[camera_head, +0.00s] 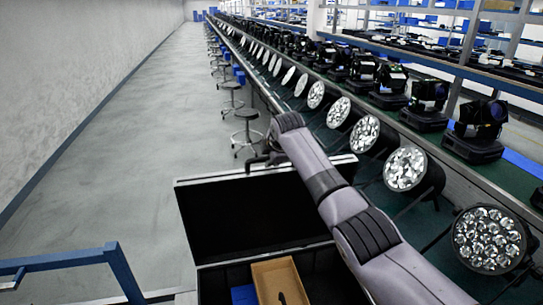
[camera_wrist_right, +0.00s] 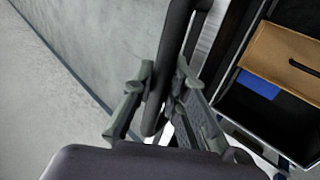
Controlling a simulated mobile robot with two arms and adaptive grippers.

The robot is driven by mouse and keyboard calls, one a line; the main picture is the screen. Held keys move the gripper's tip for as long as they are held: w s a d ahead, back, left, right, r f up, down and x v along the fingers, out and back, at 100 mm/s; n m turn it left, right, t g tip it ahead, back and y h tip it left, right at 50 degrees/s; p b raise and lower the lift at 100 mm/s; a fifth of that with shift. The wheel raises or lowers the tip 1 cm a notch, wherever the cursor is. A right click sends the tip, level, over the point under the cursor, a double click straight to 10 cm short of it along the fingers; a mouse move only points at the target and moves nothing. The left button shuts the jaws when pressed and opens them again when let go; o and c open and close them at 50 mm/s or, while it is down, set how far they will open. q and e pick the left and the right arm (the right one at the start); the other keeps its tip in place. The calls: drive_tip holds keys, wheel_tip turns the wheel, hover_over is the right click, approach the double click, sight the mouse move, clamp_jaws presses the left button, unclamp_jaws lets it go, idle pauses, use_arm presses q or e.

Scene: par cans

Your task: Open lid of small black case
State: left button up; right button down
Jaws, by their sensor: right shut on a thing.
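The small black case (camera_head: 210,283) is at the bottom of the head view with its lid (camera_head: 240,215) raised, the dark inside facing me. The lid has a pale metal rim. My right gripper (camera_head: 262,158) is at the lid's far upper edge, partly hidden by my own arm. In the right wrist view, my right gripper (camera_wrist_right: 160,105) is shut around a black handle (camera_wrist_right: 178,45), a curved bar beside the lid. The open case also shows at the right there. My left gripper is not in view.
Inside the case are a tan box (camera_head: 280,278) and a blue piece (camera_head: 243,295). A long bench with stage lights (camera_head: 405,168) runs along the right. Stools (camera_head: 245,130) stand beyond the lid. A blue rail (camera_head: 60,262) is at lower left. The grey floor at left is clear.

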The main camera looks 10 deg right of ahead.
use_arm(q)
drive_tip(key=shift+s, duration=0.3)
use_arm(e)
drive_tip(key=shift+s+f, duration=0.15)
drive_tip(key=shift+f, duration=0.05)
drive_tip(key=c, duration=1.9)
unclamp_jaws()
drive_tip(key=o, duration=0.3)
drive_tip(key=shift+a, duration=0.1)
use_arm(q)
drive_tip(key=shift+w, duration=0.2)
use_arm(e)
drive_tip(key=shift+o, duration=0.2)
drive_tip(key=shift+r, duration=0.15)
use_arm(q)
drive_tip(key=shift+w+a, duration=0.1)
use_arm(e)
drive_tip(key=shift+r, duration=0.1)
drive_tip(key=shift+r, duration=0.15)
drive_tip(key=v, duration=1.1)
drive_tip(key=shift+s, duration=0.2)
